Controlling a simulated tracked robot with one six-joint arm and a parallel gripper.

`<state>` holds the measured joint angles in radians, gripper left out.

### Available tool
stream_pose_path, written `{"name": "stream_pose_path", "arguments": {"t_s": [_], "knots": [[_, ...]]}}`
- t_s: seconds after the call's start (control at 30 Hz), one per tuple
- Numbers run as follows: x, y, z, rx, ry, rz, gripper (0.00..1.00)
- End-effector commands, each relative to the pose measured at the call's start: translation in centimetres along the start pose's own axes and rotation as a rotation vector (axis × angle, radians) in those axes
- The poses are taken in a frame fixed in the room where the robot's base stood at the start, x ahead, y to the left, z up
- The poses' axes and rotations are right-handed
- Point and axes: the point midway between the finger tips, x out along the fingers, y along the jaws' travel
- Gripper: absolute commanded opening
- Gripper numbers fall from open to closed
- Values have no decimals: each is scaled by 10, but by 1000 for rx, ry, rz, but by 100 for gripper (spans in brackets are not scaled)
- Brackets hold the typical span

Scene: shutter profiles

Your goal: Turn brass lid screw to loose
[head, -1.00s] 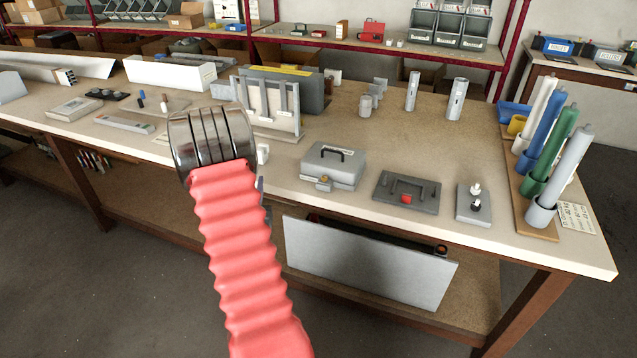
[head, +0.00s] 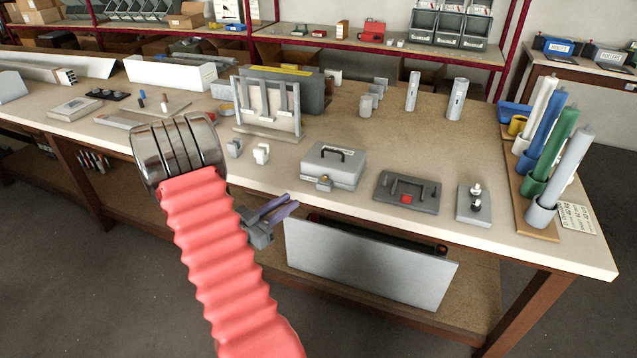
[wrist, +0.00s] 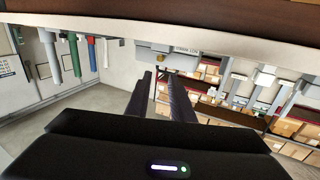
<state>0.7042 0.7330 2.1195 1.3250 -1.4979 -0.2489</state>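A grey lidded box (head: 334,167) with a dark carry handle stands near the front edge of the workbench. A small brass-coloured screw (head: 323,181) shows low on its front face; its turn position is too small to tell. My gripper (head: 289,206) is in front of the bench edge, left of the box and below it in the head view, touching nothing. Its two fingers are apart with nothing between them. In the wrist view the fingers (wrist: 162,75) also stand apart, and the scene appears upside down.
A dark tray with a red part (head: 405,198) and a grey plate with knobs (head: 474,203) stand right of the box. Coloured cylinders (head: 560,150) stand far right.

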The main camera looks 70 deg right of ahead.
Motion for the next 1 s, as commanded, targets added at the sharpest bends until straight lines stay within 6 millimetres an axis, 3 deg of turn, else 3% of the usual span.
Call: {"name": "stream_pose_path", "arguments": {"t_s": [0.27,0.47,1.0], "knots": [[1,0,0,0,0,-1,21],[14,0,0,1,1,1,21],[93,0,0,1,1,1,21]]}}
